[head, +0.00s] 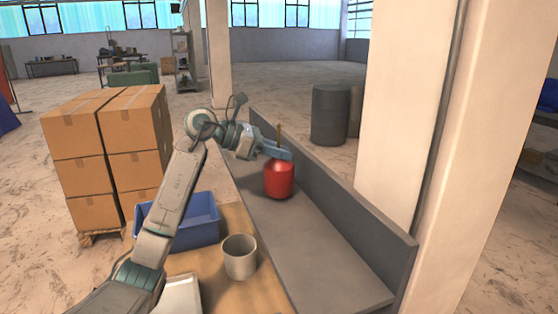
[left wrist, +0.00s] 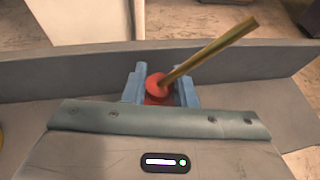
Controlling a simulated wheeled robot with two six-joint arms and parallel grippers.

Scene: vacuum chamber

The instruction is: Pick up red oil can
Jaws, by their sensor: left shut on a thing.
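The red oil can (head: 279,181) is upright on or just above the grey bench surface, with a thin brownish spout rising from its top. I cannot tell whether its base touches the surface. My left gripper (head: 284,154) is shut on the upper part of the can, reaching in from the left. In the left wrist view, the can's red top (left wrist: 157,86) sits between the blue fingers of my left gripper (left wrist: 160,92), and the spout slants up to the right. The rest of the can is hidden there. My right gripper is not in view.
A raised grey ledge (head: 345,203) runs along the bench behind the can. A grey cup (head: 240,257) and a blue bin (head: 207,229) stand on the wooden table at the near left. Stacked cardboard boxes (head: 88,160) stand farther left. The near bench surface is clear.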

